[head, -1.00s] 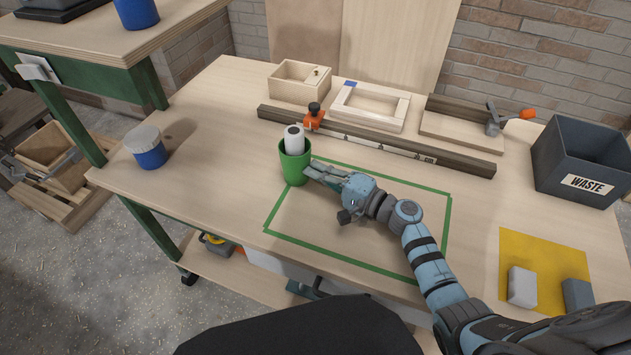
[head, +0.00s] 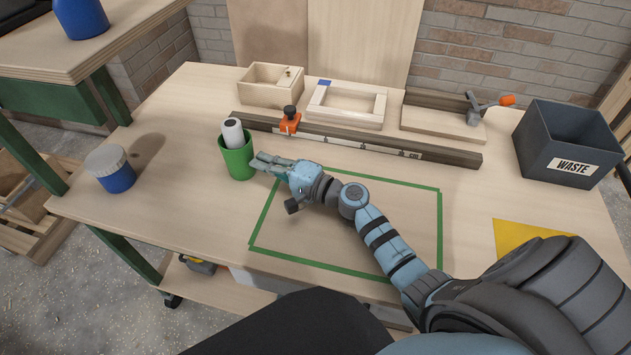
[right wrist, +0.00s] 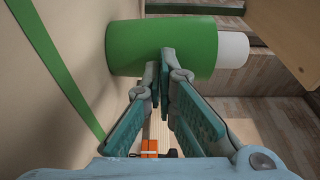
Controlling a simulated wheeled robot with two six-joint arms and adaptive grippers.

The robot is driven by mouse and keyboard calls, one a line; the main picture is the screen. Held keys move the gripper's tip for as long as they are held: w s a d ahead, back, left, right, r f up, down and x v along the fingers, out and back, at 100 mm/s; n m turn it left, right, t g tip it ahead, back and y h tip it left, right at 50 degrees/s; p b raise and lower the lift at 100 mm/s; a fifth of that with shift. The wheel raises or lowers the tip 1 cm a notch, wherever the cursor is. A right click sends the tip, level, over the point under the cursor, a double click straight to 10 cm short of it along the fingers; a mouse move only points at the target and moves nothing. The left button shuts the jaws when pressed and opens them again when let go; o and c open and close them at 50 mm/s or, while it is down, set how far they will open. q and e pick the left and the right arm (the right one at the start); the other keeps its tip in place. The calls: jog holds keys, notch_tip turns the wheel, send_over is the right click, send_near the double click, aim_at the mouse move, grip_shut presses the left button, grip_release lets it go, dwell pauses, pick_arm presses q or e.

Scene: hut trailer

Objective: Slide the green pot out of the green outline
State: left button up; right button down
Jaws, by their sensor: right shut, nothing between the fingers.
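The green pot (head: 237,163) stands upright on the workbench, left of the green outline (head: 440,225), with bare wood between them. A white cylinder (head: 231,132) with a dark spot on its end sticks up out of it. My right gripper (head: 258,163) is shut and empty, its fingertips at the pot's right side, seemingly touching it. In the right wrist view the shut fingers (right wrist: 163,75) overlap the green pot (right wrist: 125,48), and a strip of the green outline (right wrist: 60,65) runs at the left. My right gripper hides the outline's far left corner. My left gripper is not in view.
A blue jar (head: 110,170) with a pale lid stands left of the pot, with free bench between. Behind are a dark rail (head: 350,140) with an orange clamp (head: 290,121), a wooden box (head: 270,85) and a frame (head: 347,104). A waste bin (head: 570,145) stands at right.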

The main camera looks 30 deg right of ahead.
jog(key=shift+s+a, duration=0.1)
jog(key=shift+a, duration=0.15)
jog(key=shift+s+d, duration=0.25)
jog(key=shift+s, duration=0.05)
jog(key=v, duration=1.1)
jog(key=shift+s+d, duration=0.1)
jog(key=shift+s, duration=0.1)
jog(key=shift+w+r, duration=0.1)
